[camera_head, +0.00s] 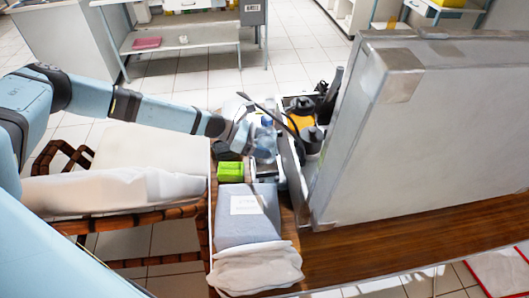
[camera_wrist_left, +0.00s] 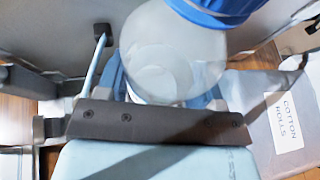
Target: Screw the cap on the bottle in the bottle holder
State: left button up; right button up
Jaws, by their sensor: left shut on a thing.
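A clear bottle (camera_head: 265,152) with blue at its top stands on the wooden table beside the grey case. In the left wrist view the bottle (camera_wrist_left: 170,50) is large, tilted in the picture, with a blue cap (camera_wrist_left: 225,8) at its upper end, cut off by the frame edge. Whether the cap is fully seated cannot be told. My left gripper (camera_head: 243,136) reaches in from the left and is shut on the bottle; its dark palm crosses the left wrist view below the bottle. The bottle holder is hard to make out behind the gripper. My right gripper is not in view.
A green box (camera_head: 230,171) and a grey cotton rolls pack (camera_head: 246,215) lie in front of the bottle. A large grey case (camera_head: 400,110) stands close on the right. Dark and yellow bottles (camera_head: 301,114) crowd behind. The wooden table (camera_head: 350,255) is clear at the front right.

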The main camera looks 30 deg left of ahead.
aim_at(264, 117)
pick_arm(q)
notch_tip(264, 117, up, 14)
jog(key=shift+r+p, duration=0.2)
jog(key=shift+p, duration=0.6)
jog(key=o, duration=0.6)
jog(key=c, duration=0.7)
jog(key=shift+c, duration=0.3)
